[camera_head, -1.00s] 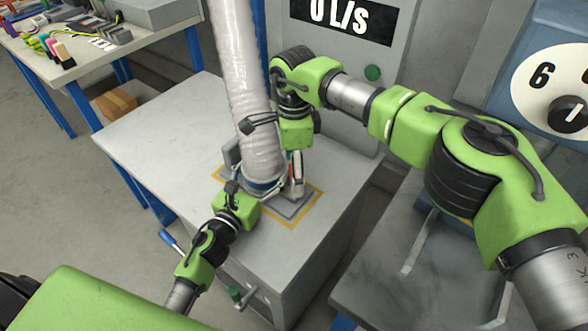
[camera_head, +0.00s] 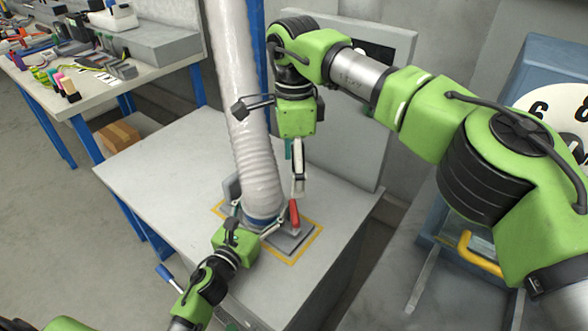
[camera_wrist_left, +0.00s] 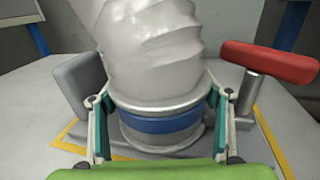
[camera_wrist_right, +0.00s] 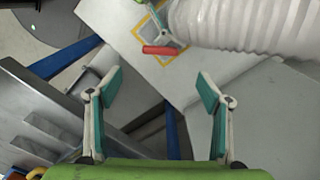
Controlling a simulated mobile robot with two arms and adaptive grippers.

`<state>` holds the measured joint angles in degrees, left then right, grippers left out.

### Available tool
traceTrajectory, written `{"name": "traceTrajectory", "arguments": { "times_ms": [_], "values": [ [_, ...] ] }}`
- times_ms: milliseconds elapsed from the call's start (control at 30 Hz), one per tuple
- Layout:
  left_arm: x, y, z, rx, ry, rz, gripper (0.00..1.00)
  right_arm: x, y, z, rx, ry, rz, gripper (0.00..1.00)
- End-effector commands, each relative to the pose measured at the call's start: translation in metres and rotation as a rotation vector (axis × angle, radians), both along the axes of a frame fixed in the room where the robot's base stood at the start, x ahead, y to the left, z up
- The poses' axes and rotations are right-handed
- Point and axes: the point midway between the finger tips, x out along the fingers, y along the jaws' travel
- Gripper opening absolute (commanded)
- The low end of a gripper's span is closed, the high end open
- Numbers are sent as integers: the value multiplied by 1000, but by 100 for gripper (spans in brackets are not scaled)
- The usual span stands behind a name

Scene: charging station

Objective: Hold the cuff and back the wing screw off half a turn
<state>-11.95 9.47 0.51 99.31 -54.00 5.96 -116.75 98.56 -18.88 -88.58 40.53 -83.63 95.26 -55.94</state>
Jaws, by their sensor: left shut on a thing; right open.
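The cuff (camera_wrist_left: 160,122) is a metal collar with a blue band around the lower end of the pale ribbed hose (camera_head: 256,165). My left gripper (camera_wrist_left: 160,98) is shut on the cuff, one finger on each side; in the head view it (camera_head: 250,222) sits at the hose's foot. The wing screw (camera_wrist_left: 268,64) appears as a red bar on a short metal post beside the cuff; it also shows in the head view (camera_head: 294,214) and the right wrist view (camera_wrist_right: 160,50). My right gripper (camera_wrist_right: 162,88) is open and empty, above and apart from the red bar.
The hose stands on a grey plate inside a yellow outline (camera_head: 316,232) on a grey bench top (camera_head: 150,165). A grey panel (camera_head: 350,140) stands behind. A cluttered table (camera_head: 100,85) is at the back left, a blue dial unit (camera_head: 545,60) at right. The bench's left side is clear.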

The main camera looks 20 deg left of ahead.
Motion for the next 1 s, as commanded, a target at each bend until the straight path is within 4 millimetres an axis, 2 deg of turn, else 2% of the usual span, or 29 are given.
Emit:
{"name": "traceTrajectory", "arguments": {
  "times_ms": [33,133,167,367,800,1000],
  "values": [
    [0,0,-1,0,1,0,42,0,0,0,0,0,-1,59],
    [0,0,-1,0,1,0,42,0,0,0,0,0,-24,33],
    [0,0,-1,0,1,0,42,0,0,0,0,0,-40,29],
    [0,0,-1,0,1,0,42,-2,-2,-1,-2,2,-277,29],
    [0,0,-1,0,1,0,42,-9,-4,-2,-3,3,-1049,29],
    [0,0,-1,0,1,0,42,-11,-6,-1,-3,1,-1354,29]
  ]
}}
